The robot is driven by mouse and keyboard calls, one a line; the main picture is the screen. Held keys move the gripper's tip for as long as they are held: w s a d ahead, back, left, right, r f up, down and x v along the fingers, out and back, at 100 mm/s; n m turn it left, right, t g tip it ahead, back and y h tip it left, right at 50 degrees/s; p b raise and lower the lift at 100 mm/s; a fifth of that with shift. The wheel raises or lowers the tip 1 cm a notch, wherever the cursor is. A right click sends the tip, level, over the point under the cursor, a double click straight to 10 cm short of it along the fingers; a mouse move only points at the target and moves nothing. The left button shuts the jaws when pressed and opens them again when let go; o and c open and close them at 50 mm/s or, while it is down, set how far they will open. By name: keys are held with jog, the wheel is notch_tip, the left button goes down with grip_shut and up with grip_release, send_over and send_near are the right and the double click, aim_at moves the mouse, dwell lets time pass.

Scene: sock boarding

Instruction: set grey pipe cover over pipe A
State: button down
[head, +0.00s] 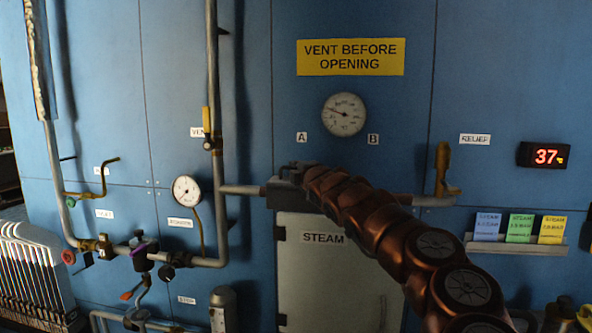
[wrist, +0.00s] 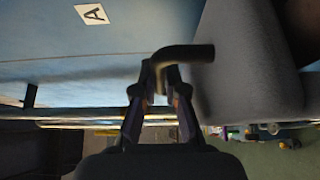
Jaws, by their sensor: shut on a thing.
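My gripper (head: 291,171) is at the far end of my copper-coloured arm, against the blue panel below label A. In the wrist view my gripper (wrist: 160,78) is shut on a dark bent handle (wrist: 190,53). The handle joins a large grey rounded body (wrist: 245,60), which looks like the grey pipe cover. In the head view the grey cover (head: 279,194) shows partly beside my gripper, at the right end of the bare horizontal pipe (head: 241,189) by label A (head: 301,138). My arm hides much of it, so I cannot tell whether it sits around the pipe.
A grey STEAM door (head: 322,262) is below my arm. A gauge (head: 343,114) is above, with label B (head: 373,139) to its right. A vertical pipe (head: 213,90) with valves stands left. A card shelf (head: 515,245) and a red display (head: 543,155) are right.

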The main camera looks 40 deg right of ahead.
jog(key=shift+f, duration=0.2)
jog(key=c, duration=1.2)
grip_release()
jog(key=shift+o, duration=0.2)
jog(key=shift+s, duration=0.15)
jog(key=v, duration=1.1)
jog(key=shift+s+a, duration=0.2)
jog(key=shift+s, duration=0.15)
